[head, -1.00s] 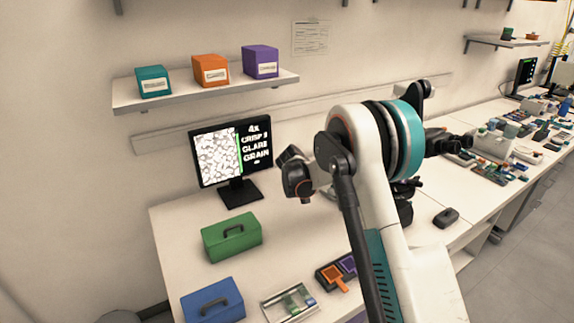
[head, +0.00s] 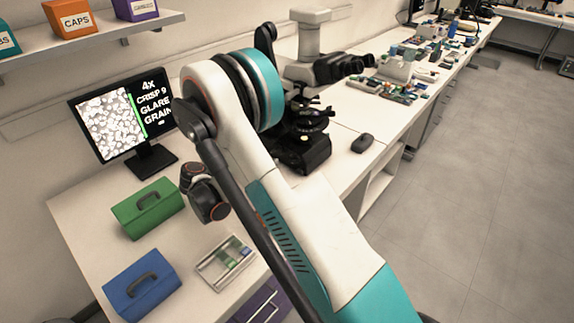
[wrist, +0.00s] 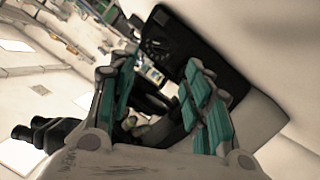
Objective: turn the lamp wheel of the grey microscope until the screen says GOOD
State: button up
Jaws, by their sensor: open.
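The screen (head: 122,115) stands at the left in the head view. It shows a grainy picture, a green bar and text reading 4X, CRISP, GLARE and GRAIN. The grey microscope (head: 310,68) stands behind my arm, with black eyepieces to the right and a dark stage and base (head: 305,150) below. My arm hides its left side. I cannot pick out the lamp wheel. My gripper (wrist: 162,70) shows in the wrist view, its teal-padded fingers open. Dark parts lie between and beyond the fingers; I cannot tell whether they touch. The gripper is hidden in the head view.
A black mouse (head: 363,143) lies right of the microscope. A shelf with boxes hangs above the screen. Clutter covers the far bench.

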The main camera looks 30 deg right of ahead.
jog(key=b+x, duration=0.3)
jog(key=x, duration=0.7)
jog(key=c, duration=1.1)
